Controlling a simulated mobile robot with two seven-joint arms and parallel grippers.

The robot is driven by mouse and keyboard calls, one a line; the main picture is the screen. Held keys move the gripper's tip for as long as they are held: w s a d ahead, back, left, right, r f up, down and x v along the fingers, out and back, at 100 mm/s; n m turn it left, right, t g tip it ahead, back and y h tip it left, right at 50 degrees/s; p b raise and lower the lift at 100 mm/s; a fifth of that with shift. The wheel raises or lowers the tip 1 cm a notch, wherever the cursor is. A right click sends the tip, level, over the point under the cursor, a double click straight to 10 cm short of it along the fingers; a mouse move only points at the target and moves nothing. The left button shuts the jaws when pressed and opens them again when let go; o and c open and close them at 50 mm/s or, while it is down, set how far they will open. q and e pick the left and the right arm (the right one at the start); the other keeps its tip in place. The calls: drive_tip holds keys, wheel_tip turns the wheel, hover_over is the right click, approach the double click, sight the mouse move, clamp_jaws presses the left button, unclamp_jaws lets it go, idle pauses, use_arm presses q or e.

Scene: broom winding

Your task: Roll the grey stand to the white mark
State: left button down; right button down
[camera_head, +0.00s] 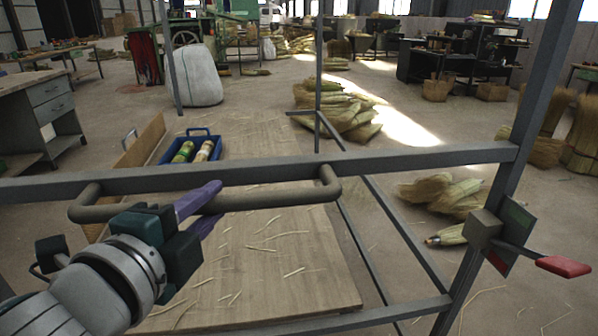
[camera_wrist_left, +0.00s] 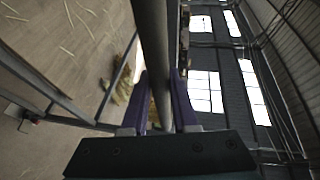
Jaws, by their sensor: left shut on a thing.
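The grey stand (camera_head: 420,158) is a metal frame of square bars filling the near part of the head view. A grey-brown handle (camera_head: 270,197) is fixed along its near top rail. My left gripper (camera_head: 203,207) is shut on the left part of this handle, its purple fingers around the bar. In the left wrist view the handle (camera_wrist_left: 152,45) runs between the two fingers (camera_wrist_left: 164,105). My right gripper is not in view. I cannot make out a white mark on the floor; the bright patches there look like sunlight.
A wooden board (camera_head: 285,255) with straw bits lies low within the frame. A blue crate (camera_head: 213,151) with bottle-like items is at its far left. Broom bundles (camera_head: 345,110) lie beyond, more (camera_head: 450,193) at right. A red-ended lever (camera_head: 562,266) sticks out at right. A workbench (camera_head: 45,105) stands left.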

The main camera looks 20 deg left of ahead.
use_arm(q)
drive_tip(key=shift+s+d+f, duration=0.1)
drive_tip(key=shift+s, duration=0.15)
drive_tip(key=c, duration=1.1)
unclamp_jaws()
drive_tip(key=shift+o, duration=1.4)
drive_tip(key=shift+w, duration=0.35)
drive_tip(key=shift+o, duration=0.7)
drive_tip(key=shift+s, duration=0.1)
drive_tip(key=v, duration=1)
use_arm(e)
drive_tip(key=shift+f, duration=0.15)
